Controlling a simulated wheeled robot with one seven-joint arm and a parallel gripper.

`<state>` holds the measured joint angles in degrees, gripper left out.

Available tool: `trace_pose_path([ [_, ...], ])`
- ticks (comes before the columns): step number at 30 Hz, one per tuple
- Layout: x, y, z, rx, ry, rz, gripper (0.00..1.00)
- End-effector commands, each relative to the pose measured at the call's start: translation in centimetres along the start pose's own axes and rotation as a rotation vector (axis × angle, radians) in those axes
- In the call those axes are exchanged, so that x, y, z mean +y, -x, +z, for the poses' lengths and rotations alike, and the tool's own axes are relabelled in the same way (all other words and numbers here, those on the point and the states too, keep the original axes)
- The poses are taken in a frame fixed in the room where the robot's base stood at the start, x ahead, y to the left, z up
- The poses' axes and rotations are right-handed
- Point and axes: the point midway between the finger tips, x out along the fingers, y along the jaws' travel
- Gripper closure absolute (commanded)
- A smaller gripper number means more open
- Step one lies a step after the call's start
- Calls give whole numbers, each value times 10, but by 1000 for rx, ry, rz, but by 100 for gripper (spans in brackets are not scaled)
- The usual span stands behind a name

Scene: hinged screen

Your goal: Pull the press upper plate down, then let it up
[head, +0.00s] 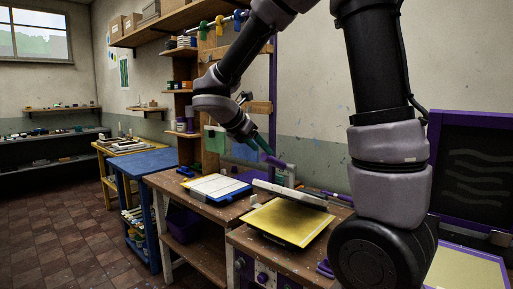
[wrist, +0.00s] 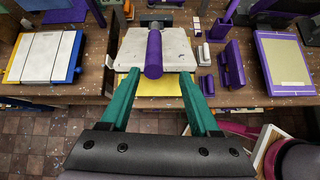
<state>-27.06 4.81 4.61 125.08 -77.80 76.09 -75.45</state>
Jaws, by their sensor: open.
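The press has a pale upper plate (head: 290,194) raised above the back edge of a yellow lower plate (head: 288,222). In the wrist view the upper plate (wrist: 180,48) is seen from above, with a strip of the yellow plate (wrist: 160,86) below it. A purple handle (wrist: 153,52) stands out from the upper plate towards the wrist camera. My gripper (wrist: 158,76) is open, with one green finger on each side of the handle's near end. No contact is clear. In the head view my gripper (head: 264,146) is above the press, at the purple handle.
A white board with yellow edges (head: 215,186) lies left of the press on the wooden bench. Purple blocks (wrist: 233,65) and a framed purple screen (wrist: 284,60) lie to its right. A dark purple-framed panel (head: 475,175) stands at the far right. The tiled floor (head: 75,220) is clear.

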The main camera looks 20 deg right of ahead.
Motion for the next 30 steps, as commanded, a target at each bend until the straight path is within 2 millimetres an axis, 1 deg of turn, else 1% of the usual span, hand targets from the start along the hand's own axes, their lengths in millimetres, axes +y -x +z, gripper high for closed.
trace_pose_path([
  [1,6,0,-3,-17,45,8,38],
  [3,11,-1,-4,-32,78,15,38],
  [8,12,-13,-3,-38,91,15,38],
  [24,12,-93,0,-35,87,12,38],
  [26,13,-90,0,-35,86,16,60],
  [27,13,-89,0,-35,86,16,76],
  [29,13,-89,0,-35,86,16,99],
  [30,13,-89,0,-35,86,16,100],
])
